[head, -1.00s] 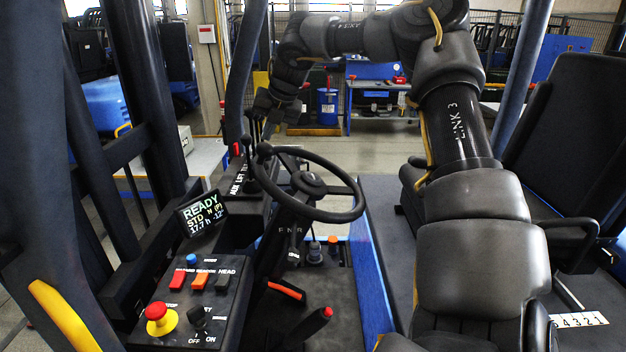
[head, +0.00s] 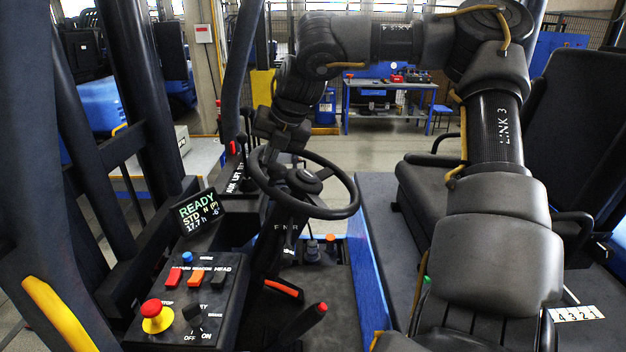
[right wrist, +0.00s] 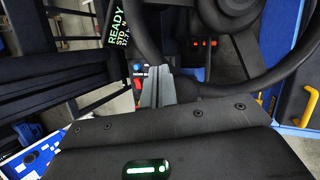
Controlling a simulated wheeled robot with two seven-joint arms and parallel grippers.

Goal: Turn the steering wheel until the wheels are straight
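The black steering wheel (head: 341,212) stands on its column in the middle of the head view, its hub (head: 305,180) facing up. Its rim also shows in the right wrist view (right wrist: 272,78). The display (head: 201,211) to its left reads READY, STD, N (P), 17.7 h and -6°. My right gripper (head: 270,148) points down at the wheel's far left rim. In the right wrist view its grey fingers (right wrist: 157,88) are close together over the rim; whether they clamp it is hidden. My left gripper is out of view. The road wheels are not visible.
A switch panel (head: 190,295) with a red stop button (head: 153,309) stands at lower left. Levers (head: 244,140) rise just left of the wheel. A lever with a red tip (head: 322,308) is nearer. The seat (head: 572,135) is at right.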

